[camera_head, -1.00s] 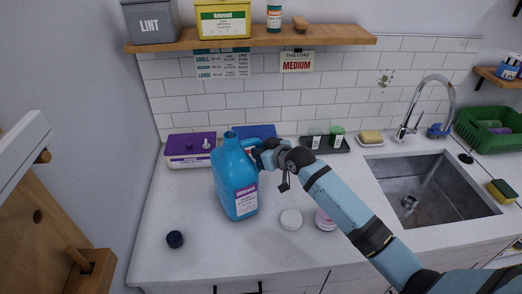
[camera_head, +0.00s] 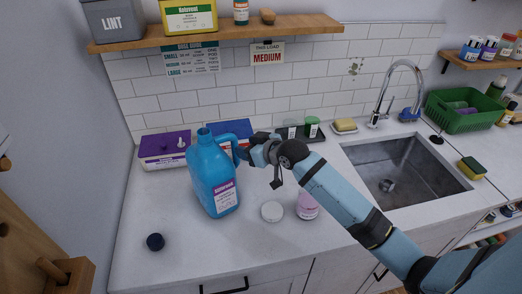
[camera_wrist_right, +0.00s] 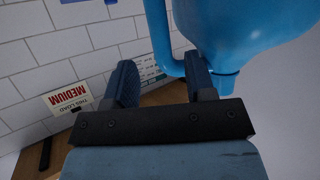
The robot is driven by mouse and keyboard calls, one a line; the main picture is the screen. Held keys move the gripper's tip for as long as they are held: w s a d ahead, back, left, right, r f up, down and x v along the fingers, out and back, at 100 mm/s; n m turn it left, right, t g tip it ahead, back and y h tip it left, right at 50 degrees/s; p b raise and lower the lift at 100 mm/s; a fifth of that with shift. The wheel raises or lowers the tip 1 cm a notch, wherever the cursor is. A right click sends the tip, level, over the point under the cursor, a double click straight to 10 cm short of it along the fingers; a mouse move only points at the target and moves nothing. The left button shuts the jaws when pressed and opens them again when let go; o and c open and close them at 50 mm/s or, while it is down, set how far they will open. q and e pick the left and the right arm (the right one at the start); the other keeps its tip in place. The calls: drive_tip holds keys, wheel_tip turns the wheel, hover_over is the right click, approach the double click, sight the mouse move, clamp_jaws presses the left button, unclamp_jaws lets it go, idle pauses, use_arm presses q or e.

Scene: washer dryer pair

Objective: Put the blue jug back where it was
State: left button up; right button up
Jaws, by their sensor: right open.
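The blue jug (camera_head: 212,178) stands on the white counter (camera_head: 185,258), in front of the wall tiles, with its mouth uncapped. A dark blue cap (camera_head: 155,242) lies on the counter to its front left. My right gripper (camera_head: 246,151) is at the jug's handle side. In the right wrist view the jug (camera_wrist_right: 240,22) fills the upper right, and its handle (camera_wrist_right: 158,35) passes between the two spread fingers (camera_wrist_right: 163,83). My left gripper is not in view.
A purple-lidded box (camera_head: 164,145) stands behind the jug. A white round lid (camera_head: 272,211) and a pink-labelled tub (camera_head: 307,205) are to its right. A wooden shelf (camera_head: 215,33) hangs above. The sink (camera_head: 400,175) is at right. The front-left counter is mostly clear.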

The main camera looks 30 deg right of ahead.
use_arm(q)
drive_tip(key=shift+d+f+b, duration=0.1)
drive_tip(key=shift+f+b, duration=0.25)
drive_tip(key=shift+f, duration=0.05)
use_arm(e)
drive_tip(key=v, duration=0.6)
drive_tip(key=shift+s, duration=0.2)
drive_tip(key=shift+s+d+r, duration=0.1)
